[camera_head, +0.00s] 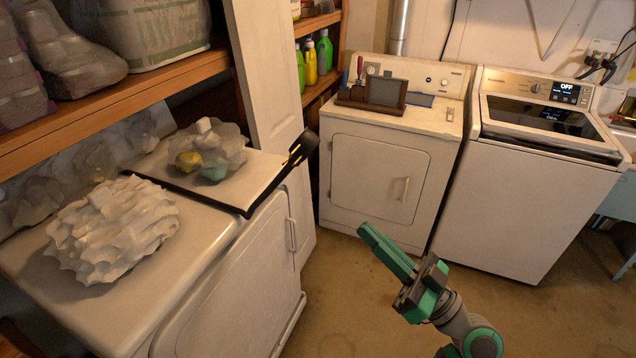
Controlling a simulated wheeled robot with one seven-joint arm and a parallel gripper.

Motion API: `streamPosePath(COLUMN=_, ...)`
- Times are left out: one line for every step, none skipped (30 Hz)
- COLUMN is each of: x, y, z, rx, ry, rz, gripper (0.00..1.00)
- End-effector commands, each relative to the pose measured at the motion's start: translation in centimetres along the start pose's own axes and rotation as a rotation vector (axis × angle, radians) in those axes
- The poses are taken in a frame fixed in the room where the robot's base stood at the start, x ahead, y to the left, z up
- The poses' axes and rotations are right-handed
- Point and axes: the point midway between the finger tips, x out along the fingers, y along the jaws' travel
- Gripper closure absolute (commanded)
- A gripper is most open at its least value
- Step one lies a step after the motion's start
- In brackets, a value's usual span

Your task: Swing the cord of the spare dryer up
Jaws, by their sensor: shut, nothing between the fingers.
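A black plug with yellow prongs (303,146) sticks out past the right edge of the near-left white dryer (215,222), beside a white panel (258,166). A thin black edge or cord runs along the panel's front; I cannot tell which, nor how the plug joins it. Another white dryer (370,175) stands at the back. Which dryer is the spare one is not clear. My gripper (369,233) is green, shut and empty. It is over the floor, in front of the back dryer and right of the plug, apart from both.
A crumpled white heap (115,228) and a clear bag (208,155) lie on the left. A wooden shelf (110,98) overhangs there, and a white post (268,75) stands behind the plug. A washer (525,185) is at right. The floor (345,300) between is clear.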

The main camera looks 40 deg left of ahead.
Motion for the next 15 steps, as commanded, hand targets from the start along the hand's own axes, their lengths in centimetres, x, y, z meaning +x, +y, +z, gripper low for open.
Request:
streamPosePath(x=0.2, y=-0.2, z=-0.5, rx=-0.011, ry=0.004, rz=-0.02, gripper=1.0)
streamPosePath(x=0.4, y=-0.4, z=-0.7, rx=-0.015, ry=0.005, rz=-0.029, gripper=1.0)
streamPosePath(x=0.6, y=-0.5, z=-0.8, rx=-0.018, ry=0.007, rz=-0.037, gripper=1.0)
streamPosePath(x=0.7, y=-0.6, z=-0.8, rx=-0.019, ry=0.007, rz=-0.041, gripper=1.0)
streamPosePath(x=1.0, y=-0.7, z=-0.9, rx=-0.019, ry=0.007, rz=-0.043, gripper=1.0)
streamPosePath(x=1.4, y=-0.7, z=-0.9, rx=-0.019, ry=0.007, rz=-0.044, gripper=1.0)
streamPosePath(x=1.8, y=-0.7, z=-0.8, rx=-0.019, ry=0.007, rz=-0.043, gripper=1.0)
streamPosePath(x=2.2, y=-0.7, z=-0.9, rx=-0.019, ry=0.007, rz=-0.043, gripper=1.0)
streamPosePath(x=2.8, y=-0.8, z=-0.9, rx=-0.019, ry=0.007, rz=-0.044, gripper=1.0)
streamPosePath(x=3.3, y=-0.8, z=-0.9, rx=-0.019, ry=0.007, rz=-0.045, gripper=1.0)
streamPosePath(x=3.9, y=-0.8, z=-0.9, rx=-0.019, ry=0.007, rz=-0.044, gripper=1.0)
streamPosePath(x=4.6, y=-0.8, z=-0.9, rx=-0.018, ry=0.007, rz=-0.044, gripper=1.0)
streamPosePath(x=5.2, y=-0.9, z=-0.9, rx=-0.018, ry=0.007, rz=-0.044, gripper=1.0)
streamPosePath(x=5.7, y=-0.9, z=-0.8, rx=-0.018, ry=0.007, rz=-0.043, gripper=1.0)
streamPosePath(x=6.5, y=-0.9, z=-0.9, rx=-0.018, ry=0.007, rz=-0.042, gripper=1.0)
